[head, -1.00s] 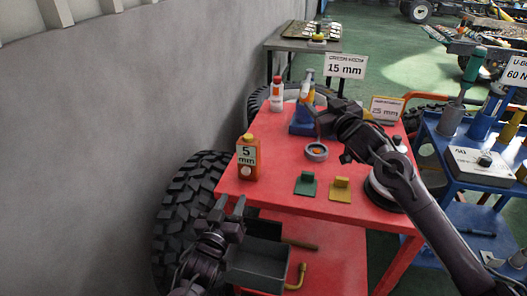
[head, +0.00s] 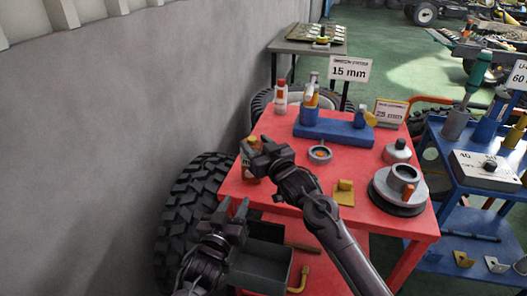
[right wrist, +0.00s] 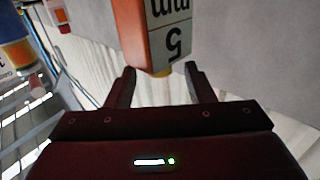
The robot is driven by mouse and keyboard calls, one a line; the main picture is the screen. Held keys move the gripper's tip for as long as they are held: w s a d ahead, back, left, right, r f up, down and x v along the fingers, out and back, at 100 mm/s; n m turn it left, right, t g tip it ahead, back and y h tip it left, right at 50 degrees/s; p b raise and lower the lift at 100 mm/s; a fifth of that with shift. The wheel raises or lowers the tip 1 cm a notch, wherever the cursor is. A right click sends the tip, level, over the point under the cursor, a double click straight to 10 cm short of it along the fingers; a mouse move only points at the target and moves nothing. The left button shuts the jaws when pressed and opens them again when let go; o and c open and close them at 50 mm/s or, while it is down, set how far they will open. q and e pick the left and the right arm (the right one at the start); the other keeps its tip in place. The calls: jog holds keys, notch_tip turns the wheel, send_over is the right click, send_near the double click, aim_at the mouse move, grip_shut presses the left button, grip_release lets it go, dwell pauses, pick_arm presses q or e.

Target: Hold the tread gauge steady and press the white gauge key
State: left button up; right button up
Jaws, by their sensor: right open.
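The tread gauge (head: 244,170) is an orange block with a white face reading "5 mm", on the red table's left edge. My right gripper (head: 258,150) hides most of it in the head view. The right wrist view shows the gauge (right wrist: 135,35) upside down, with its yellow end pointing between the fingertips of my right gripper (right wrist: 158,75). These fingers are open, with visible gaps on both sides. I cannot make out a separate white gauge key. My left gripper (head: 232,208) is open and empty, below and left of the gauge, beside the table's front left edge.
The red table (head: 285,200) also bears a blue stand (head: 335,128), a round gauge (head: 320,154), a yellow bracket (head: 343,193) and a grey disc assembly (head: 400,190). A tyre (head: 190,200) stands against the wall at left. A grey bin (head: 262,265) is below.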

jog(key=shift+x, duration=1.45)
grip_shut()
pick_arm(q)
grip_shut()
dwell(1.6)
